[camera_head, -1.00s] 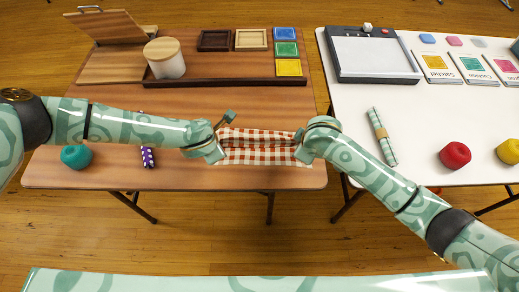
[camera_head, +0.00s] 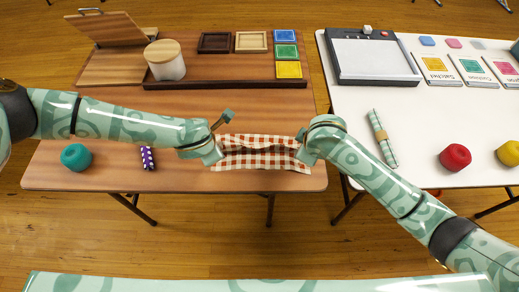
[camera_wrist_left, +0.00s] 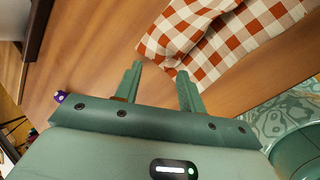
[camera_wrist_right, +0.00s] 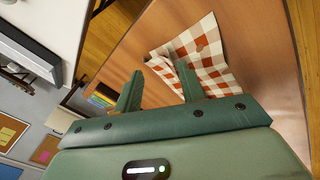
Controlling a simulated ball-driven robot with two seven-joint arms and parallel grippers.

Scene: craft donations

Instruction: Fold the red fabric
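The red-and-white checked fabric (camera_head: 262,160) lies near the front edge of the wooden table, in a narrow strip wider than deep. A far layer lies raised or rumpled along it, with a dark gap below. My left gripper (camera_head: 222,138) is at its left end, and my right gripper (camera_head: 303,138) is at its right end. In the left wrist view the fingers are apart and empty, with the fabric (camera_wrist_left: 215,40) just beyond the tips. In the right wrist view the fingers are also apart, and the fabric (camera_wrist_right: 205,62) lies beyond and partly behind one finger.
A teal yarn ball (camera_head: 75,157) and a purple dotted roll (camera_head: 147,158) lie left. The white table (camera_head: 345,110) stands right across a gap.

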